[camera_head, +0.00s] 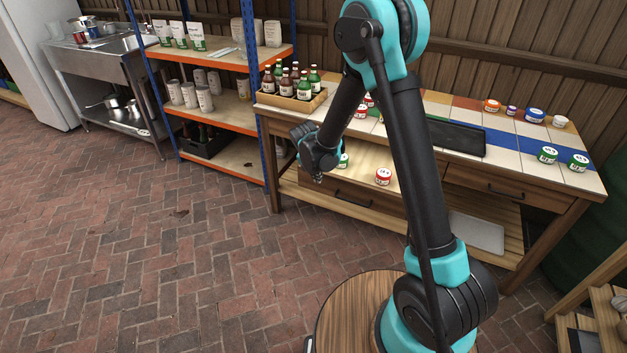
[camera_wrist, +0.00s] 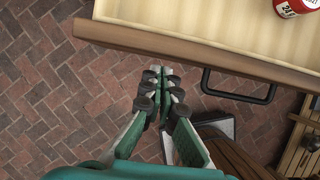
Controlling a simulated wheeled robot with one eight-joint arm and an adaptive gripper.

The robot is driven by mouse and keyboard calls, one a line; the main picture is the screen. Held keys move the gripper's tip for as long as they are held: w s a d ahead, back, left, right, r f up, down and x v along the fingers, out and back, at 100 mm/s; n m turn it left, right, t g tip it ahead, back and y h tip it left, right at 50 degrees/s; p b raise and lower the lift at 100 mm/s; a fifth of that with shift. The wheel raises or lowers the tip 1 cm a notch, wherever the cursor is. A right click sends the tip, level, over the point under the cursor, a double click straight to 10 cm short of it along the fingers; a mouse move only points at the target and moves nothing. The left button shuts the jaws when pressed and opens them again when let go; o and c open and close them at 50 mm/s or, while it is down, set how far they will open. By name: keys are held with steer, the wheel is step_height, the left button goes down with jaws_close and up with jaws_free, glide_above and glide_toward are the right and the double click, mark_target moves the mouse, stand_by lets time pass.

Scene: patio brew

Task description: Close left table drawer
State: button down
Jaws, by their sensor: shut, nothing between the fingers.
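The left table drawer (camera_head: 352,198) is pulled out of the tiled wooden table. A red jar (camera_head: 383,176) and a green-labelled jar (camera_head: 343,161) stand inside it. In the wrist view the drawer front (camera_wrist: 190,48) runs across the top, with its dark bar handle (camera_wrist: 238,86) to the right of my fingers. My gripper (camera_head: 318,178) is at the left end of the drawer front; in the wrist view my gripper (camera_wrist: 160,72) is shut and empty, with its tips just short of the front's edge. I cannot tell whether they touch it. My arm hides part of the drawer.
The right drawer (camera_head: 490,190) looks shut. A bottle crate (camera_head: 291,98), a dark tray (camera_head: 455,137) and several jars stand on the tabletop. An orange shelf unit (camera_head: 215,118) is at the left. The brick floor (camera_head: 190,260) in front is clear.

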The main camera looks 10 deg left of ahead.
steer(key=shift+w+d, duration=0.15)
steer(key=shift+w, duration=0.2)
steer(key=shift+w, duration=0.15)
steer(key=w+d, duration=0.3)
steer(key=w, duration=0.5)
steer(key=w+d, duration=0.3)
steer(key=w, duration=0.5)
steer(key=w+d, duration=0.2)
steer(key=w, duration=0.6)
steer(key=shift+d, duration=0.4)
